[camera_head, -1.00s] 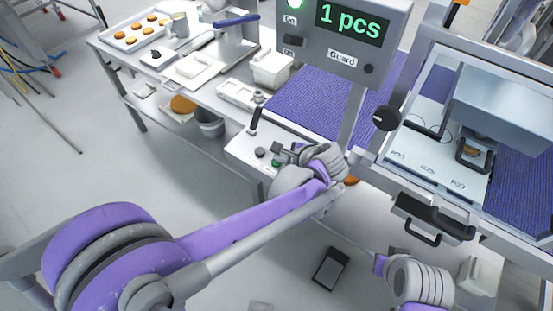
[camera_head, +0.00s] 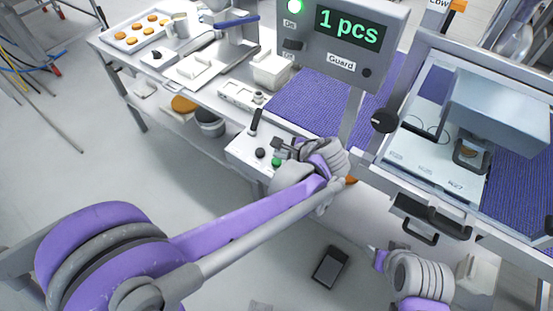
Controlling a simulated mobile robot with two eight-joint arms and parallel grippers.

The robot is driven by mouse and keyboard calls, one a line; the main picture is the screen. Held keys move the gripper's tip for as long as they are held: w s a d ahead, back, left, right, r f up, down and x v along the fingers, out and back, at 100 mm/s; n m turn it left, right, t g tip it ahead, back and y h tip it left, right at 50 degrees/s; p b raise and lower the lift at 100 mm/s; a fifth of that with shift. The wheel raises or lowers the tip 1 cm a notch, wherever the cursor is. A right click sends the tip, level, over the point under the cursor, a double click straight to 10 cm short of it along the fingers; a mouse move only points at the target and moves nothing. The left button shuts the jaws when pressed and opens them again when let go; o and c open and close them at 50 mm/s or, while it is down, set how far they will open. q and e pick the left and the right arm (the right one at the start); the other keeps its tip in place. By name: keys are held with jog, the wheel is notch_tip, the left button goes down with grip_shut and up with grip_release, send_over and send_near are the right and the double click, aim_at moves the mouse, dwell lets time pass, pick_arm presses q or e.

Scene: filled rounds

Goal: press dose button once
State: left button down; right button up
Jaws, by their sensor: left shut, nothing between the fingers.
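A white control panel (camera_head: 240,149) sits at the front edge of the machine, with a black lever (camera_head: 255,121), a black knob (camera_head: 260,153) and a green button (camera_head: 276,162). I cannot read which control is the dose button. My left gripper (camera_head: 279,146) is shut and empty, just above the panel by the green button; whether it touches anything I cannot tell. The display (camera_head: 347,36) reads "1 pcs", with a lit green lamp (camera_head: 295,6) to its left. My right gripper (camera_head: 374,254) is low at the right, away from the panel; its fingers are too small to judge.
A purple belt (camera_head: 310,103) runs behind the panel. A clear-guarded machine station (camera_head: 440,150) stands at the right, with a black-handled drawer (camera_head: 432,218) below. A tray of round pastries (camera_head: 135,37) is at the back left.

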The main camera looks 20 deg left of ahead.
aim_at(280, 163)
pick_arm(q)
jog(key=shift+w+r+p, duration=0.1)
jog(key=shift+r+p, duration=1)
jog(key=shift+r, duration=1.25)
jog(key=shift+f, duration=0.1)
pick_arm(e)
jog(key=r, duration=0.1)
jog(key=w+r, duration=0.1)
jog(key=r, duration=0.1)
jog(key=shift+w+r, duration=0.2)
jog(key=shift+w, duration=0.05)
jog(key=shift+s, duration=0.15)
pick_arm(q)
jog(key=s+a+f+n+h, duration=0.2)
jog(key=s+a+n+h, duration=0.1)
jog(key=s+n, duration=0.5)
jog(key=s+a+f+n+h, duration=0.1)
jog(key=s+a+n+h, duration=0.2)
jog(key=s+n, duration=0.5)
jog(key=s+h, duration=0.1)
jog(key=s, duration=0.1)
jog(key=shift+s+f+n, duration=0.3)
jog(key=shift+f, duration=0.1)
